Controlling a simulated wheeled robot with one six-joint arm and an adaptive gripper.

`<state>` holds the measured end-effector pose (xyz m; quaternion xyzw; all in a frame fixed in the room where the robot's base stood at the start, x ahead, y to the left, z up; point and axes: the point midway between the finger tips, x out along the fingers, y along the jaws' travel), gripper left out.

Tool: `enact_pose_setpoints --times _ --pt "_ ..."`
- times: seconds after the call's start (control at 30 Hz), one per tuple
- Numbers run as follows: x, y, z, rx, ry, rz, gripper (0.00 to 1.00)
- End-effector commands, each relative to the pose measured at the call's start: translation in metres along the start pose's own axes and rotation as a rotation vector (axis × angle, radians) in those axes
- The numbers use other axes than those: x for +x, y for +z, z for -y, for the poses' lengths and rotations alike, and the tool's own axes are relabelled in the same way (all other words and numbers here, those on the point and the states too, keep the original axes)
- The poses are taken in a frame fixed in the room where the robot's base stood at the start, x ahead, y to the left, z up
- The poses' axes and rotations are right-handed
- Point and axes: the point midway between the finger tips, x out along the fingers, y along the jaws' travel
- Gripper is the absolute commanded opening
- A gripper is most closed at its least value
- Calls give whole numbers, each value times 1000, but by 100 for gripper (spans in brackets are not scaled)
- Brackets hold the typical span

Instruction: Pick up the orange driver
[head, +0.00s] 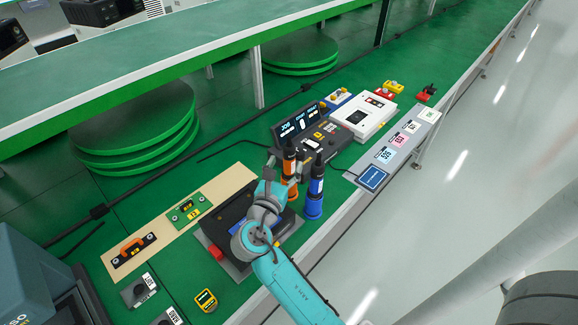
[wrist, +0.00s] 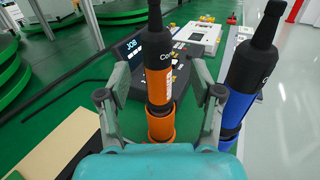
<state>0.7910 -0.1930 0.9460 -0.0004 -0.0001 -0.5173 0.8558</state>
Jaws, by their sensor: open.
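The orange driver (wrist: 158,72) has a black tapered top and an orange band. It stands upright in an orange holder (wrist: 160,127). It also shows in the head view (head: 289,158), partly hidden by my arm. My gripper (wrist: 161,84) is open, with one finger on each side of the driver. Gaps show between both fingers and the driver, so it is not gripped. In the head view my gripper (head: 283,173) is at the driver and its fingers are hard to make out.
A blue driver (wrist: 248,72) stands upright close to the right finger, in a blue holder (head: 313,208). A dark control console (head: 312,142) with a display stands behind. A white box (head: 363,116) and a beige mat (head: 225,187) are on the green bench.

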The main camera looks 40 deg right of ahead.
Motion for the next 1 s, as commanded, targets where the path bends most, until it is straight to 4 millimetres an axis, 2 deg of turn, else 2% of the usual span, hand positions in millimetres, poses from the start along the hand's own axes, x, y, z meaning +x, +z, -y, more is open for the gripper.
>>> enact_pose_setpoints --times 0.4,0.7,0.97,1.0 --pt "48 -1 -4 0 0 -1 66" --pt "52 -1 -4 0 1 -1 66" --pt "51 -1 -4 0 1 -1 1" --pt "51 -1 -4 0 1 -1 0"
